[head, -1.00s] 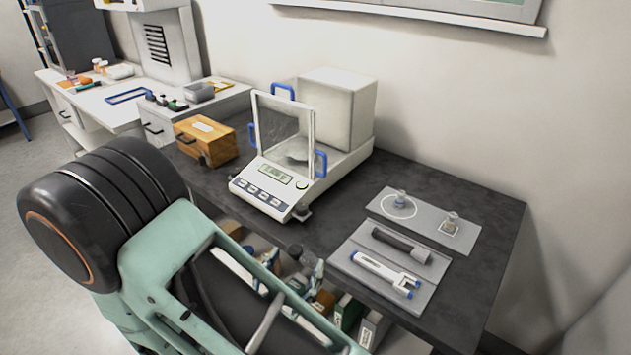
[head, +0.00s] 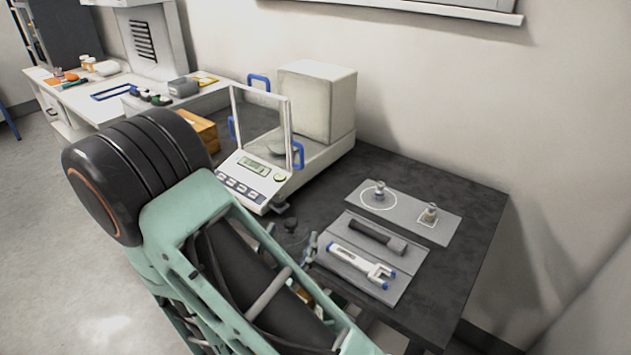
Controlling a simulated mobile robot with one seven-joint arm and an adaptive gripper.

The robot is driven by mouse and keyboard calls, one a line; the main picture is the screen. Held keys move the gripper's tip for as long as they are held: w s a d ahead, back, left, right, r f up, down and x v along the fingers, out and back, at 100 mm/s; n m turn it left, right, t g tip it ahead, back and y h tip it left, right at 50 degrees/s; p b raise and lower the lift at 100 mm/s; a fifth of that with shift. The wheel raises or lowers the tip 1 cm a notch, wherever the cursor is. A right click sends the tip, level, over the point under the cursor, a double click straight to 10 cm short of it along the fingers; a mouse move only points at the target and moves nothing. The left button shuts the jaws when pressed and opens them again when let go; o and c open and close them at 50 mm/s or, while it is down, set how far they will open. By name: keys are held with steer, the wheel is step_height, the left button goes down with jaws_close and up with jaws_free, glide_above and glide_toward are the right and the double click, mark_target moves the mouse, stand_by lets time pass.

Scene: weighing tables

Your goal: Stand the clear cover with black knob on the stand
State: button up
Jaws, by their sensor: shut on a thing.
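My gripper (head: 306,240) shows only in part beyond my arm, low over the front edge of the dark table, left of the tool mat. A small dark round piece (head: 290,224) shows at its far left side and could be the black knob. The clear body of the cover cannot be made out, and most of the grasp is hidden by my arm. I cannot pick out the stand with certainty. A grey plate (head: 408,208) on the table has a circle and a square marked on it, each with a small piece in it.
A balance (head: 236,186) with a clear shield and blue handles stands beyond my gripper. A mat (head: 398,284) holds a dark rod (head: 377,237) and a white fork-ended tool (head: 360,265). A wooden box (head: 203,130) is at the left. The table's right end (head: 462,262) is clear.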

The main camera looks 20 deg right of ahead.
steer(key=x, duration=1.8)
steer(key=shift+w+d+p, duration=0.15)
steer(key=shift+d+p, duration=0.05)
steer(key=shift+p, duration=0.15)
steer(key=x, duration=0.4)
steer(key=shift+d, duration=0.1)
steer(key=shift+f+b, duration=0.55)
steer(key=shift+f, duration=0.25)
steer(key=shift+f, duration=0.15)
steer(key=o, duration=0.9)
